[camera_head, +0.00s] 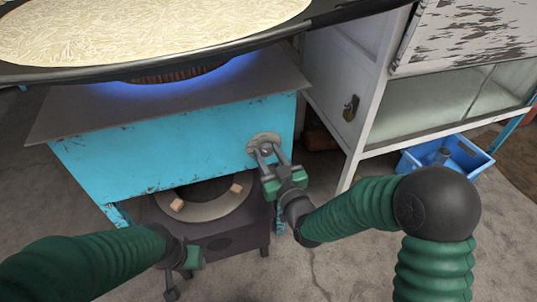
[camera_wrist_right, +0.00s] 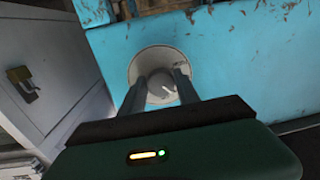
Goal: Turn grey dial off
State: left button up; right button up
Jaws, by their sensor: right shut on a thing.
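The grey dial (camera_head: 264,145) sits on a round pale plate on the front of the blue stove (camera_head: 160,150), near its right edge. It also shows in the right wrist view (camera_wrist_right: 161,83), with a white pointer mark tilted on its face. My right gripper (camera_head: 267,151) is shut on the dial, one finger at each side. Part of the dial is hidden by the fingers. A blue flame (camera_head: 190,75) burns under the wide pan. My left gripper (camera_head: 176,280) hangs low in front of the stove, away from the dial; its fingers are too unclear to judge.
A dark round burner unit (camera_head: 205,205) stands below. A white cabinet (camera_head: 345,85) and a blue bin (camera_head: 465,158) are at the right. Concrete floor (camera_head: 350,265) is clear in front.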

jog(key=shift+m, duration=0.4)
grip_shut()
jog(key=m+p, duration=0.1)
jog(key=m, duration=0.2)
jog(key=shift+s+m+p, duration=0.1)
jog(key=shift+m+p, duration=0.2)
jog(key=shift+p, duration=0.05)
jog(key=shift+a+f+m+t+p, duration=0.15)
jog(key=shift+m+p, duration=0.15)
jog(key=shift+m, duration=0.6)
jog(key=shift+d+m+t+p, duration=0.15)
jog(key=shift+m+p, duration=0.15)
jog(key=shift+m, duration=0.6)
jog(key=shift+a, duration=0.1)
jog(key=o, duration=1.3)
grip_release()
jog(key=shift+s, duration=0.1)
